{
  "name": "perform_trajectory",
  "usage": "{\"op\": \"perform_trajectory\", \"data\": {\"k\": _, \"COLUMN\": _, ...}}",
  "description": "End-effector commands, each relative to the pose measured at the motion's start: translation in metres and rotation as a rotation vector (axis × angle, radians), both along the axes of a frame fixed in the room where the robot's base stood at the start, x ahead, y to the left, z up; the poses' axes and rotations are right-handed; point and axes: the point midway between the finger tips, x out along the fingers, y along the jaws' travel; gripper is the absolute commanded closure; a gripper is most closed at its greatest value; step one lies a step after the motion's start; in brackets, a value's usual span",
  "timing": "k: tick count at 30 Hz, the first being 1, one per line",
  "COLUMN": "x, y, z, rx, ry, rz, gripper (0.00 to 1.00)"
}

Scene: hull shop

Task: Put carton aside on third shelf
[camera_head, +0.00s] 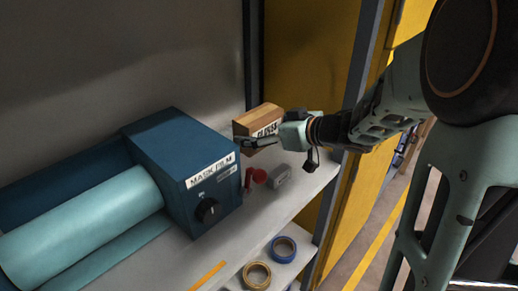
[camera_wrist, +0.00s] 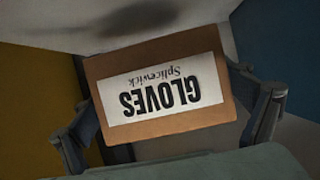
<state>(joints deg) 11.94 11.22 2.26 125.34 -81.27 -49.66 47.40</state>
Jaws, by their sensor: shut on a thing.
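The carton (camera_head: 258,118) is a small brown box with a white label, at the back right end of the shelf (camera_head: 285,198). In the wrist view the carton (camera_wrist: 160,135) fills the middle, its label reading "GLOVES Splicewick" upside down. My gripper (camera_head: 272,132) reaches in from the right and is shut on the carton, one finger at each side in the wrist view. The carton's underside is hidden, so I cannot tell whether it touches the shelf.
A blue mask film machine (camera_head: 180,165) with a teal roll (camera_head: 85,220) fills the shelf's left. A red item (camera_head: 259,176) and a small grey block (camera_head: 281,175) stand below the gripper. Tape rolls (camera_head: 257,275) lie one level lower. A grey post (camera_head: 350,120) edges the shelf's right.

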Motion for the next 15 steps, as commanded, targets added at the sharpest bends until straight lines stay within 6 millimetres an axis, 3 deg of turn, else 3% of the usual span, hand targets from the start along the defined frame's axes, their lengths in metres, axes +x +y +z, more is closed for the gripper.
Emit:
{"op": "perform_trajectory", "data": {"k": 10, "x": 0.000, "y": 0.001, "z": -0.043, "rx": 0.002, "ry": 0.000, "rz": 0.001, "gripper": 0.38}}
{"op": "perform_trajectory", "data": {"k": 15, "x": 0.001, "y": 0.000, "z": -0.047, "rx": 0.002, "ry": -0.004, "rz": -0.001, "gripper": 0.38}}
